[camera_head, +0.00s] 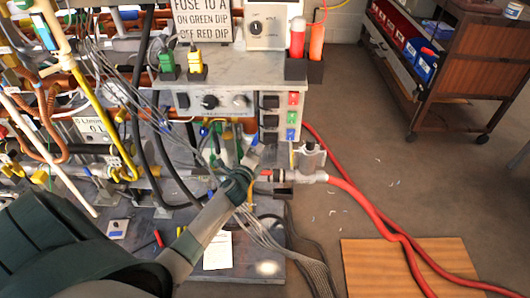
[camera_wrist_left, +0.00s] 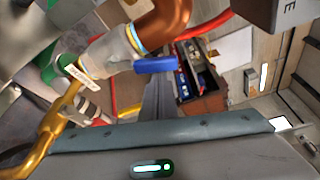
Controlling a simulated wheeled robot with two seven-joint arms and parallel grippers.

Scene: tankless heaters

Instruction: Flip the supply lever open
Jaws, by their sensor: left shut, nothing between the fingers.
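A blue lever (camera_wrist_left: 155,66) sits beside a white and copper pipe fitting (camera_wrist_left: 125,50) in the left wrist view. My left gripper (camera_wrist_left: 158,84) is shut and empty, its grey fingertips just below the blue lever. I cannot tell whether they touch it. In the head view my left arm comes in from the lower left, and its gripper (camera_head: 261,149) reaches the pipework under the control box. A small blue part (camera_head: 255,137) shows at its tip, partly hidden. My right gripper is in neither view.
The grey control box (camera_head: 222,102) with knobs and coloured switches is just above the gripper. Red hoses (camera_head: 372,205) run right over a wooden board (camera_head: 408,262). Cables and pipes crowd the left. A wooden cart (camera_head: 470,60) stands at the back right, with open floor before it.

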